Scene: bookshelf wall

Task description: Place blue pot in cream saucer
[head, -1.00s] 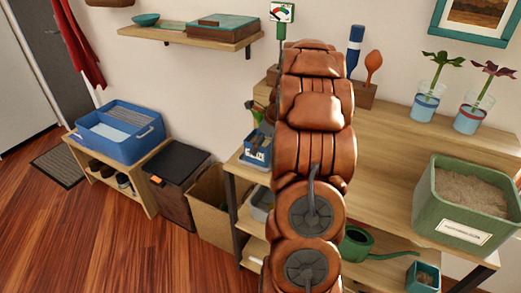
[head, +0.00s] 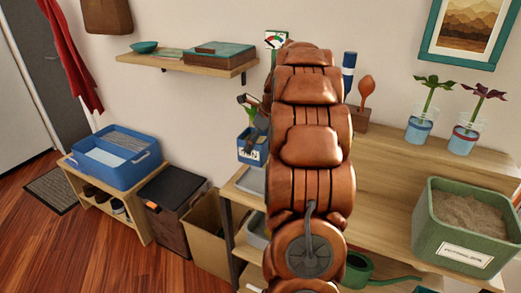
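The blue pot (head: 251,150) carries a pale label and a green plant. It shows just left of my brown arm, above the left end of the wooden bench. My gripper (head: 256,118) is at the pot's upper part, largely hidden by my arm and the plant. It appears shut on the pot, which hangs upright and clear of the bench top. The fingertips are hard to make out. I cannot see a cream saucer in this view; my arm hides the middle of the bench.
A pale grey tray (head: 251,181) lies at the bench's left end. A green bin of soil (head: 464,222), two glasses with plants (head: 419,131) (head: 463,140) and a tool holder (head: 361,122) stand to the right. A wall shelf (head: 185,64) is at upper left. The bench (head: 385,190) between has bare room.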

